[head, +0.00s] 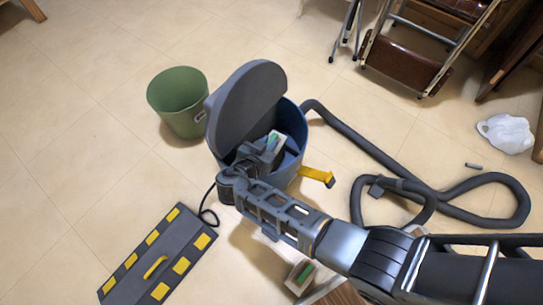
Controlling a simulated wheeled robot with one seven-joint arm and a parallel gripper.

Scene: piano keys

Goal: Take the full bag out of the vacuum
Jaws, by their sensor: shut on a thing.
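The vacuum (290,178) is a blue round canister with its grey lid (250,100) swung up. A yellow latch (317,176) sticks out on its right side. The bag inside shows only as a pale collar with a green patch (277,146) near the opening; the rest is hidden by my gripper and the canister. My gripper (265,151) reaches into the opening from the front, beside the collar, and is shut on the bag. The exact grip is hard to see.
A green bin (178,100) stands behind left. A grey hose (360,150) loops on the right. A grey floor head with yellow marks (158,260) lies front left. A small green-and-white packet (299,276) is below my arm. A white plastic bag (506,133) lies far right.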

